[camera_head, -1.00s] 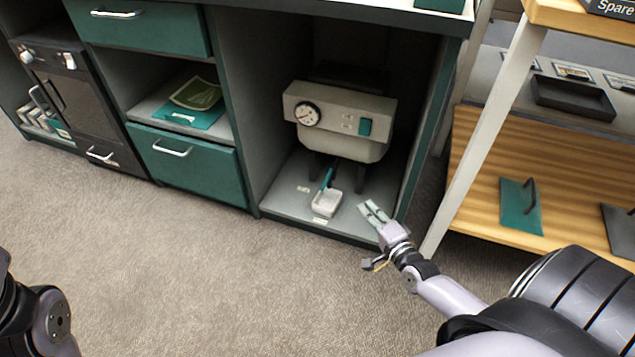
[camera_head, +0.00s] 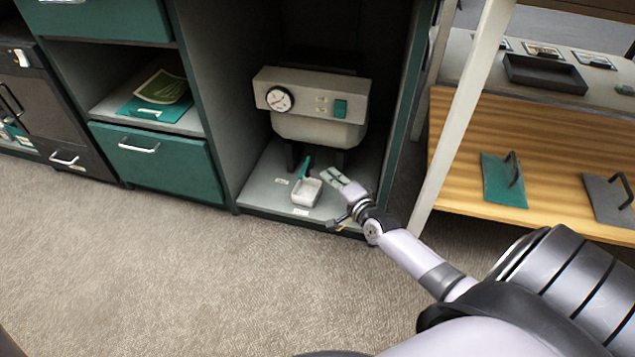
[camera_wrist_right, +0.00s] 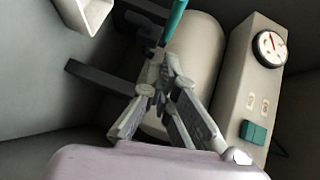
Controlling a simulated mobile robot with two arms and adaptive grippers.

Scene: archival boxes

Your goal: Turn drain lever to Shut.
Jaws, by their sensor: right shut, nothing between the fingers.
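The drain lever (camera_head: 305,166) is a teal handle under the grey-white boiler-like unit (camera_head: 318,131), just above a small white tray (camera_head: 306,192). In the right wrist view the teal lever (camera_wrist_right: 174,20) shows at the top, beyond my fingertips. My right gripper (camera_head: 334,174) is inside the cabinet bay, to the right of the lever and tray and apart from them. In the right wrist view its fingers (camera_wrist_right: 166,75) come together at the tips with nothing between them. The label text by the lever is too small to read. My left gripper is not in view.
The unit carries a dial gauge (camera_head: 279,99) and a teal switch (camera_head: 340,109). The bay has a side wall on each side and a floor (camera_head: 262,197) with small labels. A white shelf leg (camera_head: 462,120) stands to the right. The carpet in front is clear.

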